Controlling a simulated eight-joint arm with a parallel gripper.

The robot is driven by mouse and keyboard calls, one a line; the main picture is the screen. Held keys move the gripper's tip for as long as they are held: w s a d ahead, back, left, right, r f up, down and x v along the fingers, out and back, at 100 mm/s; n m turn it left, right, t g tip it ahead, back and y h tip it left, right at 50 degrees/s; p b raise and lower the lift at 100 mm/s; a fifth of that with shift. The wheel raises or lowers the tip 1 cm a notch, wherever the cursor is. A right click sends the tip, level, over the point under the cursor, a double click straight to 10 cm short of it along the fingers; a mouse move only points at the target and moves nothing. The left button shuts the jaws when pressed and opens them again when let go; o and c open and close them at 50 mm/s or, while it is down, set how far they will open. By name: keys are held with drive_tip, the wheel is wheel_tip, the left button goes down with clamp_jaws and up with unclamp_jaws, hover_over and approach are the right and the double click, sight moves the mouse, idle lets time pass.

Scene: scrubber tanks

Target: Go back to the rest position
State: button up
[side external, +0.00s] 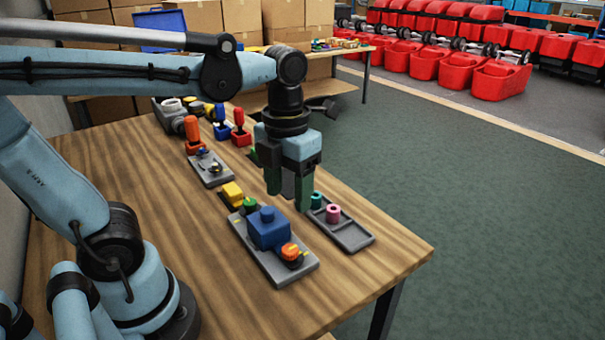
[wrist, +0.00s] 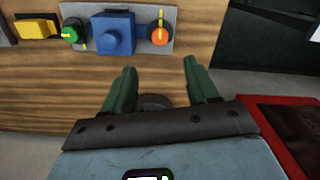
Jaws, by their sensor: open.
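My gripper (side external: 288,198) hangs pointing down over the table, between the grey plate with the blue block and the dark tray. Its two green fingers are apart, with nothing between them; they also show apart in the wrist view (wrist: 160,70). The blue block (side external: 268,229) sits on the grey plate (side external: 262,262), with an orange knob (side external: 291,252) at one end and a green knob (side external: 250,203) at the other. The wrist view shows the blue block (wrist: 114,34), the orange knob (wrist: 159,35) and the green knob (wrist: 72,31) ahead of the fingers.
A dark tray (side external: 355,238) holds a pink ring-like piece (side external: 333,213) and a teal one (side external: 316,199). A yellow block (side external: 232,192) and upright red, blue and orange handles stand farther back on the wooden table (side external: 375,270). The table's front right corner is bare.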

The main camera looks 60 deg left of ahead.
drive_tip(key=shift+r, duration=0.1)
idle(0.3)
drive_tip(key=f+n+t, duration=0.1)
drive_tip(key=n+t, duration=0.1)
drive_tip(key=n, duration=0.9)
drive_tip(key=w+a+f+n+t, duration=0.1)
drive_tip(key=n+t, duration=0.1)
drive_tip(key=n, duration=0.9)
drive_tip(key=w+f+n+t, duration=0.1)
drive_tip(key=n+t, duration=0.2)
drive_tip(key=n, duration=0.8)
drive_tip(key=shift+w+a, duration=0.2)
drive_tip(key=shift+w, duration=0.05)
